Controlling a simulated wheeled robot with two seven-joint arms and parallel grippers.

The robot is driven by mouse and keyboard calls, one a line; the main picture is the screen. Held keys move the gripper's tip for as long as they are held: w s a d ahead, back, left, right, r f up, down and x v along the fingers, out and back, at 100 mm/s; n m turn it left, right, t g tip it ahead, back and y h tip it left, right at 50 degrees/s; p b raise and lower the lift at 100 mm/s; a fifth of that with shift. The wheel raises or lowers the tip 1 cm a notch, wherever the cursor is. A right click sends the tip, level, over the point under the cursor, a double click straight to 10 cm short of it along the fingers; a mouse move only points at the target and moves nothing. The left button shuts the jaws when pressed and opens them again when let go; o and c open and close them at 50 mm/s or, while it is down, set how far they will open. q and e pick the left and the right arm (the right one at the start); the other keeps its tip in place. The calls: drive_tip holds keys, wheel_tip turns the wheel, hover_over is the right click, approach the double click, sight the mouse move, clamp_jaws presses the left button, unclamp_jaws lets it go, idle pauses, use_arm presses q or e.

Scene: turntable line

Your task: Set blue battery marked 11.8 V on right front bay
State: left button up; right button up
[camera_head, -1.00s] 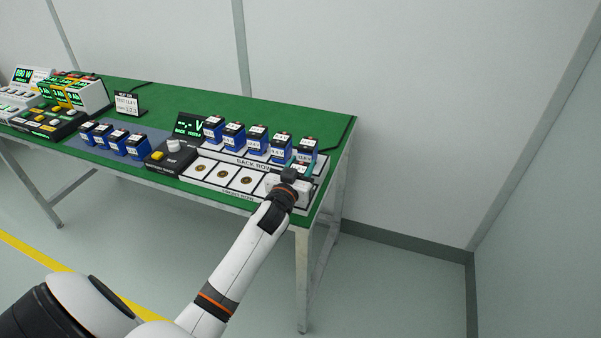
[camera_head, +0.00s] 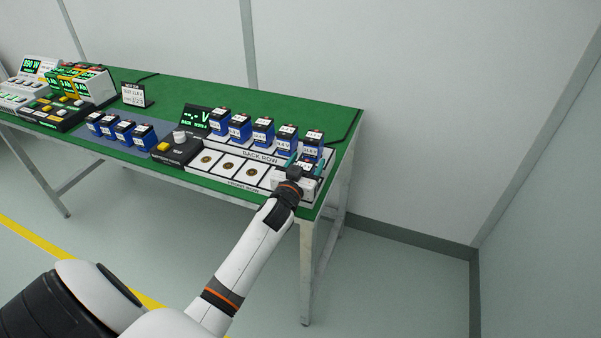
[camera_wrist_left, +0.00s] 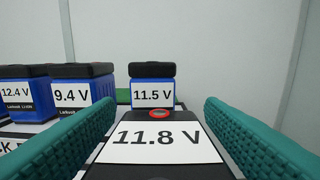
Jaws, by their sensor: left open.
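The battery marked 11.8 V (camera_wrist_left: 158,138) lies close in front of my left wrist camera, its white label and black top facing up; its blue sides do not show there. My left gripper (camera_wrist_left: 158,140) is open, with one teal finger on each side of the battery and apart from it. In the head view my left gripper (camera_head: 304,166) is at the right end of the front row (camera_head: 251,173). The gripper hides most of the right front bay and the battery there, so I cannot see how it is seated. My right gripper is not in view.
Several blue batteries stand in the back row, including one marked 11.5 V (camera_wrist_left: 152,86) just beyond and one marked 9.4 V (camera_wrist_left: 82,90). Three front bays to the left are empty.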

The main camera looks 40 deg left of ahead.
use_arm(q)
drive_tip(key=v, duration=1.1)
drive_tip(key=shift+s+d+b, duration=0.2)
drive_tip(key=shift+s+b, duration=0.1)
drive_tip(key=shift+s, duration=0.1)
